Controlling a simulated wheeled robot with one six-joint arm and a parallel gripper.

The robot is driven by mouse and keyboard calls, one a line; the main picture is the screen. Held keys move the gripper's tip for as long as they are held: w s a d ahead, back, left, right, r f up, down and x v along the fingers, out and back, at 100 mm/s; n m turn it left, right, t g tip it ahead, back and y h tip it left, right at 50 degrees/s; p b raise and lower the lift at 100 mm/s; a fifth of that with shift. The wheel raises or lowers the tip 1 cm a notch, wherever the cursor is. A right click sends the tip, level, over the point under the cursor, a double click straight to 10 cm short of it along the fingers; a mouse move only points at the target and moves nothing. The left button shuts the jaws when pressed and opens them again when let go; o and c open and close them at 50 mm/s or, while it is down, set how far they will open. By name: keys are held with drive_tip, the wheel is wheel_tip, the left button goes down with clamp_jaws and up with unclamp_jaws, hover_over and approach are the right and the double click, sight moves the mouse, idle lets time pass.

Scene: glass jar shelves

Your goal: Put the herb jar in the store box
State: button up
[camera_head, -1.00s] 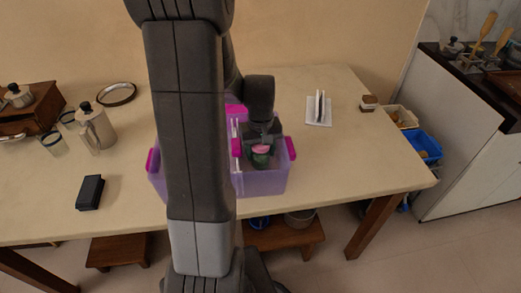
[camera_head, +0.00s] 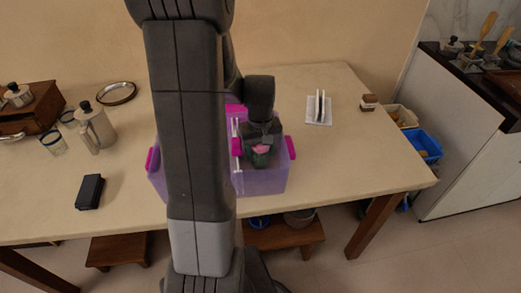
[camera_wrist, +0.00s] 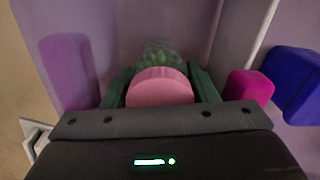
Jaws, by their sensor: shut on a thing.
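The herb jar (camera_head: 260,158) has a pink lid and green contents behind clear glass. My gripper (camera_head: 262,147) is shut on it, inside the right part of the purple see-through store box (camera_head: 265,184). In the wrist view the jar (camera_wrist: 160,88) sits between the two dark green fingers of my gripper (camera_wrist: 160,92), with purple box walls (camera_wrist: 100,30) around it. Whether the jar's base touches the box floor cannot be told. My arm hides the middle of the box in the head view.
Magenta clips (camera_head: 291,148) stand on the box's rim. A blue block (camera_wrist: 292,82) shows at the right in the wrist view. A moka pot (camera_head: 95,127), glasses (camera_head: 52,142) and a black case (camera_head: 90,192) are at left. A white rack (camera_head: 319,108) stands at right.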

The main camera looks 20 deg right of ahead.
drive_tip(key=shift+f+b, duration=0.3)
drive_tip(key=shift+f, duration=0.1)
idle(0.3)
drive_tip(key=o, duration=1.1)
drive_tip(key=shift+c, duration=0.2)
drive_tip(key=shift+r, duration=0.15)
drive_tip(key=shift+r+p, duration=3.6)
drive_tip(key=shift+r, duration=0.75)
wheel_tip(320, 180, up, 14)
